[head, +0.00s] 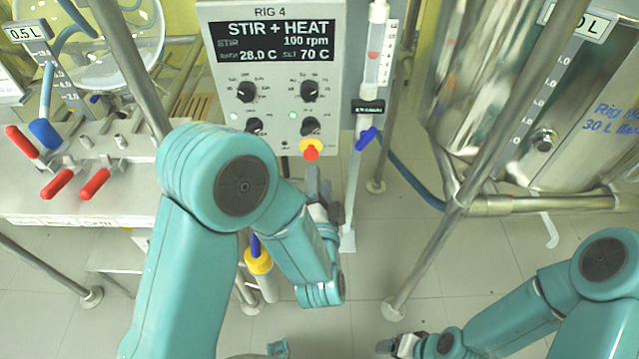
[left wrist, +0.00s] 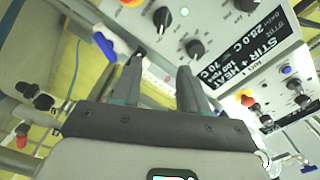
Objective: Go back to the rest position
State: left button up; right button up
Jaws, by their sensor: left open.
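My left arm comes in from the left and folds back. Its gripper (head: 325,182) is just below the grey RIG 4 control panel (head: 275,110), near the red button on a yellow collar (head: 310,150). In the left wrist view the two grey fingers (left wrist: 160,68) stand apart with nothing between them, and the panel (left wrist: 215,30) lies beyond them. My right gripper (head: 390,345) is low in the head view, over the floor. It is small there and its jaw gap is unclear.
A bench with red-handled clamps (head: 95,183) and a glass vessel stands at left. A large steel vessel (head: 500,90) on a tubular frame stands at right. A syringe-like column with a blue tap (head: 366,138) is beside the panel. Tiled floor (head: 350,300) is open below.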

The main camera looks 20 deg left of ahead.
dwell(0.5)
pick_arm(q)
jog(key=a+f+n+g+y, duration=0.1)
jog(key=a+f+g+y, duration=0.1)
jog(key=a+f, duration=0.5)
jog(key=s+f+n+g+h, duration=0.2)
jog(key=s+f+g+h, duration=0.25)
jog(key=f, duration=0.45)
jog(key=s+f+n+g+h, duration=0.3)
jog(key=s+f+g, duration=0.15)
jog(key=f, duration=0.45)
jog(key=s+d+f+n+g+h, duration=0.2)
jog(key=s+d+n+g+h, duration=0.35)
jog(key=s, duration=0.65)
notch_tip(320, 180, up, 16)
jog(key=d+y+p, duration=0.2)
jog(key=p, duration=1.4)
jog(key=shift+s, duration=0.2)
jog(key=shift+f+m+g, duration=0.1)
jog(key=shift+m+g, duration=0.15)
